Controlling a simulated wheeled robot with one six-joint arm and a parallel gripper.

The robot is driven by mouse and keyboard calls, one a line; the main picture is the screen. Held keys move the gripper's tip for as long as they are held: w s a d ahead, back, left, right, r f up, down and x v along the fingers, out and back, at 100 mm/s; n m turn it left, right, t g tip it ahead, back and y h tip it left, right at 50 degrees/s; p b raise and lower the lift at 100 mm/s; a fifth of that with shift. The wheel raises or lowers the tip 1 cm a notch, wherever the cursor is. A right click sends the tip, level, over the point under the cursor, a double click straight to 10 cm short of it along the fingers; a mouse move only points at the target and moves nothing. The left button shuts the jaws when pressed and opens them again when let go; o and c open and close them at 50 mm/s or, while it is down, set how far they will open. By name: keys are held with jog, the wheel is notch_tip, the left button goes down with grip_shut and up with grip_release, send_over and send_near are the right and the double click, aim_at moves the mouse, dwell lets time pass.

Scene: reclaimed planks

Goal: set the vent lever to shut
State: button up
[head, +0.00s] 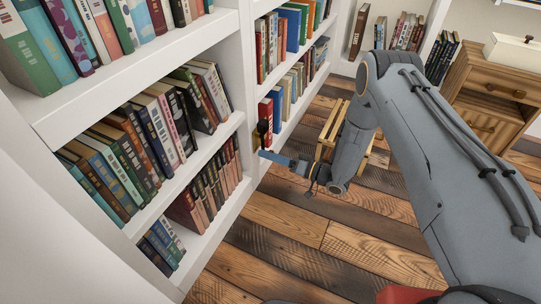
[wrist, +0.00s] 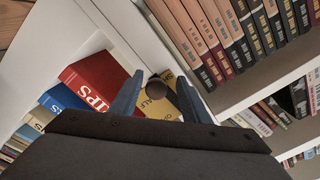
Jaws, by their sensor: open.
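The vent lever shows as a dark rounded knob (wrist: 156,89) between my fingers in the wrist view. In the head view a small black upright piece (head: 262,127) at the bookcase's shelf edge looks like the same lever. My gripper (wrist: 159,92) is open, with one blue finger on each side of the knob. I cannot tell whether either finger touches it. In the head view my gripper (head: 274,157) is just below the black piece. The lever's base and any setting marks are hidden or too small to read.
The white bookcase (head: 228,215) holds rows of books close to my gripper. A red book (wrist: 95,82) and a yellow book (wrist: 165,105) are right behind the fingers. A wooden stool (head: 330,130) stands behind my arm. The plank floor (head: 290,245) in front is clear.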

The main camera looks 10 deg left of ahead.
jog(key=p+v, duration=0.2)
jog(key=v, duration=0.5)
jog(key=shift+d, duration=0.35)
jog(key=shift+w+d, duration=0.15)
jog(key=c, duration=0.6)
jog(key=w+d+m+b, duration=0.1)
jog(key=w+d, duration=0.1)
jog(key=w+d+r+m+g+b, duration=0.1)
jog(key=w+d+m, duration=0.1)
jog(key=d, duration=0.1)
jog(key=w+d+m+b, duration=0.1)
jog(key=w+d+m, duration=0.1)
jog(key=shift+w+d+r+g, duration=0.1)
jog(key=shift+d+r+g, duration=0.2)
jog(key=shift+r, duration=0.1)
grip_shut()
jog(key=s+a+f+b, duration=0.1)
jog(key=a+b, duration=0.4)
jog(key=a, duration=0.6)
jog(key=shift+s, duration=0.45)
